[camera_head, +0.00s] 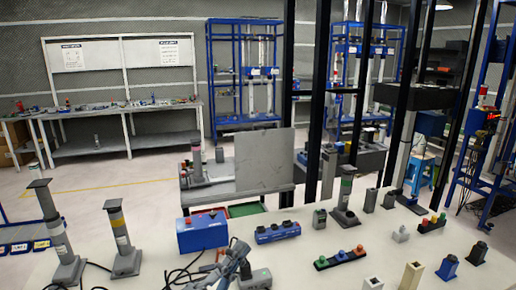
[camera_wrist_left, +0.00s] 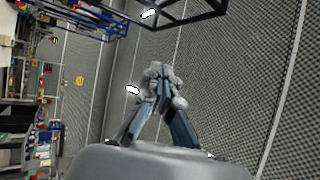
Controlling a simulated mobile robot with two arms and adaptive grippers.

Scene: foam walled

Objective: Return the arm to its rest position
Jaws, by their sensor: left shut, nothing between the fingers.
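My left gripper (camera_head: 240,250) shows at the bottom centre of the head view, over the near part of the white table (camera_head: 310,262). In the left wrist view its two fingers (camera_wrist_left: 160,82) meet at the tips, with nothing held between them. That view is turned on its side and looks toward the dark textured wall (camera_wrist_left: 225,75). My right gripper is not in view.
A blue box with a red button (camera_head: 202,232) stands just behind the gripper, with black cables beside it. Blue racks (camera_head: 243,75) stand farther back.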

